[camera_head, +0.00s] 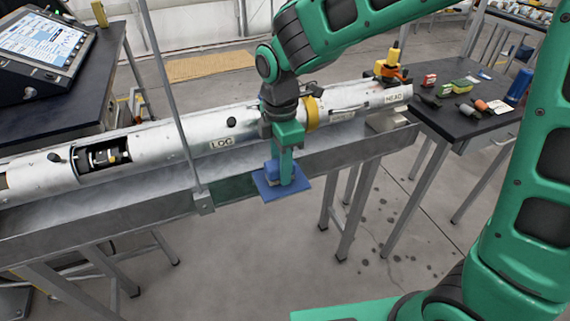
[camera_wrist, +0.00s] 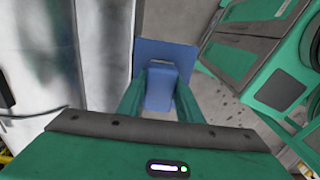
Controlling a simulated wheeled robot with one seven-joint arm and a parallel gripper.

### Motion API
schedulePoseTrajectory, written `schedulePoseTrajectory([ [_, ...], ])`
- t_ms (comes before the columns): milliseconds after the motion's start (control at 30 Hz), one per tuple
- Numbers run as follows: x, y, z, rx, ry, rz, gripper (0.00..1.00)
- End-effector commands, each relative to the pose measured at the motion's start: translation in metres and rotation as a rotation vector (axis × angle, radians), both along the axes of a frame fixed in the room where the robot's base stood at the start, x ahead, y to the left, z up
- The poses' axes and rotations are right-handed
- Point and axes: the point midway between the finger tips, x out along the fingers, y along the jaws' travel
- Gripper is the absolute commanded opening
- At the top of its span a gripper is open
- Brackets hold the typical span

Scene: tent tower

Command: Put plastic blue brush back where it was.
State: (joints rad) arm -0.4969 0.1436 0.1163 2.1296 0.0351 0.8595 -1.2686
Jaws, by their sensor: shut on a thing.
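The plastic blue brush (camera_head: 284,188) has a flat square blue plate with a raised block on top. My gripper (camera_head: 285,165) points down and is shut on that block. The brush is at the front side of the long metal trough (camera_head: 345,148), overlapping its front edge in the head view; I cannot tell whether it touches it. In the wrist view the brush (camera_wrist: 160,52) sits between the two green fingers of my gripper (camera_wrist: 160,92), with the silvery tube to its left.
A thin upright post (camera_head: 172,90) stands left of my gripper. A screen (camera_head: 45,45) stands at the left.

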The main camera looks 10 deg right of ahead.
Motion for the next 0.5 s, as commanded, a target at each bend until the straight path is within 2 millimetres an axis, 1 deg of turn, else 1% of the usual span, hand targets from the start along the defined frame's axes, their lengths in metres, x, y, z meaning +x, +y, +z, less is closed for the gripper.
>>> schedulePoseTrajectory([
  [333, 0.0004, 0.0, -0.0033, 0.0, -0.001, -0.001, 0.04],
  [367, 0.0005, 0.0001, -0.0033, 0.001, -0.002, -0.001, 0.37],
  [400, 0.0005, 0.0, -0.0031, 0.001, -0.002, -0.001, 0.47],
  [433, 0.0005, 0.0, -0.0031, 0.001, -0.002, -0.001, 0.51],
  [500, 0.0004, 0.0, -0.003, 0.001, -0.002, -0.001, 0.51],
])
